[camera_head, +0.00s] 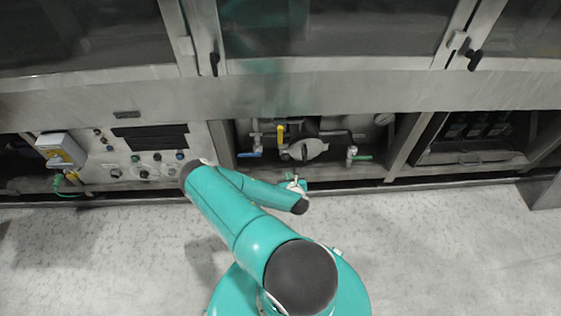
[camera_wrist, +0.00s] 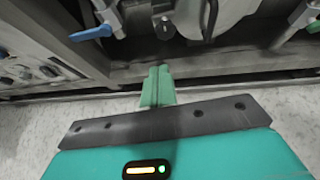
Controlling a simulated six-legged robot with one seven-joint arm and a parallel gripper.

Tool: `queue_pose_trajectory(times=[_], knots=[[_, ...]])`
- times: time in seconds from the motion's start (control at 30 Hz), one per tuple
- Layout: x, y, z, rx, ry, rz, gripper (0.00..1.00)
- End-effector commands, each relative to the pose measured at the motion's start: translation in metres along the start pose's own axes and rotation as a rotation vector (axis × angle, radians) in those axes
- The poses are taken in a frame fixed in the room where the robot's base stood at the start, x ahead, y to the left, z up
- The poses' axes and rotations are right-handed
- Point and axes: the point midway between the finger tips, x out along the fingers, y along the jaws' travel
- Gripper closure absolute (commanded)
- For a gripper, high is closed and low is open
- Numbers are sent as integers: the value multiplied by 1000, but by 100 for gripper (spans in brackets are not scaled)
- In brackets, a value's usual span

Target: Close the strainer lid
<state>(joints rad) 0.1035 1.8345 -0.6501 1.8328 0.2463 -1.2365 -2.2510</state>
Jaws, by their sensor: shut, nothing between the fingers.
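In the head view a pale grey rounded metal part (camera_head: 312,149), which looks like the strainer or its lid, sits among pipes in the open bay under the machine. I cannot tell from here how far the lid stands open. My gripper (camera_head: 297,183) is low in front of the bay, apart from the grey part. Its green fingers (camera_wrist: 158,86) are together and empty in the wrist view.
A blue valve handle (camera_head: 250,154) is left of the grey part, a yellow handle (camera_head: 281,134) above left, and a green handle (camera_head: 362,157) to the right. A control panel (camera_head: 145,160) is further left. A frame post (camera_head: 408,145) bounds the bay. The floor in front is clear.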

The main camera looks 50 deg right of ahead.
Motion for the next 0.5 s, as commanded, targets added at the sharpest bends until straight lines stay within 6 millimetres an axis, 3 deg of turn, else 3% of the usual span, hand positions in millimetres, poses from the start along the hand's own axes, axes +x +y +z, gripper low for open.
queue_pose_trajectory(times=[0.5], knots=[[89, -2, -1, 8, -2, 2, 100]])
